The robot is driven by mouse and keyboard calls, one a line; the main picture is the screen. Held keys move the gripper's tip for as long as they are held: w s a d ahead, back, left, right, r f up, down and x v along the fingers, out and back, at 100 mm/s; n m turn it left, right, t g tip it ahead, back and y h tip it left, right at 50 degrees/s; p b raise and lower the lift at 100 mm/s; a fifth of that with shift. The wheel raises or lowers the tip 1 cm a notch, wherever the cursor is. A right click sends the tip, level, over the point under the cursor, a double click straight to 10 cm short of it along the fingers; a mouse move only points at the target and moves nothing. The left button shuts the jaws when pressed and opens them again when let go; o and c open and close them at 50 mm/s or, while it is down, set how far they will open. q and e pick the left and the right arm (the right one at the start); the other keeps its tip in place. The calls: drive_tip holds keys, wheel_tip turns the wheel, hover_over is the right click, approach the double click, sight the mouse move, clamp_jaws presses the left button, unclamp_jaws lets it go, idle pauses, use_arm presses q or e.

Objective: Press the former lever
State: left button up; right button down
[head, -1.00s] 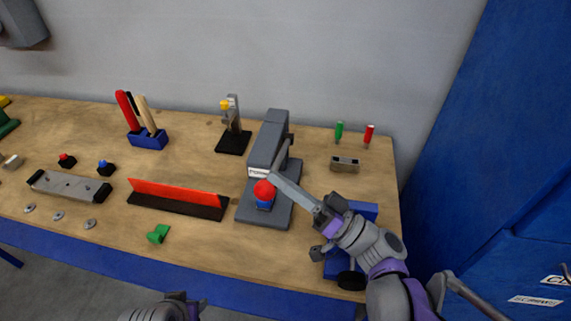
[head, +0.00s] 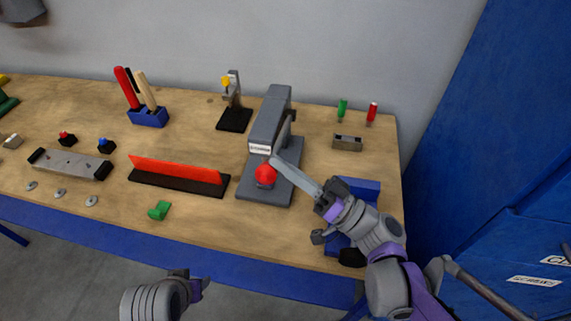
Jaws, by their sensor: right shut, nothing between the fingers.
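The former (head: 270,120) is a grey press with a small label on its front, standing on a grey base plate (head: 262,192) on the workbench. A dark lever (head: 287,130) runs down its right side, and a red ball (head: 265,174) shows in front, low above the base. My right gripper (head: 275,163) is shut and empty. Its long grey fingers reach in from the lower right, with the tips at the ball and lower lever; exact contact is hard to tell. My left gripper (head: 190,284) is at the bottom edge, apart from the bench, its fingers unclear.
A red and black strip (head: 178,175) lies left of the former. Blue blocks (head: 360,188) stand under my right wrist. A black-based stand (head: 234,118) and a tool holder (head: 148,117) are behind. Blue cabinets (head: 500,140) rise at the right.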

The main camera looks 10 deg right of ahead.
use_arm(q)
drive_tip(key=shift+s+d+r, duration=0.15)
drive_tip(key=shift+d, duration=0.05)
use_arm(e)
drive_tip(key=s+d, duration=0.3)
drive_tip(key=d, duration=0.6)
drive_tip(key=shift+s+f, duration=0.15)
drive_tip(key=shift+f, duration=0.3)
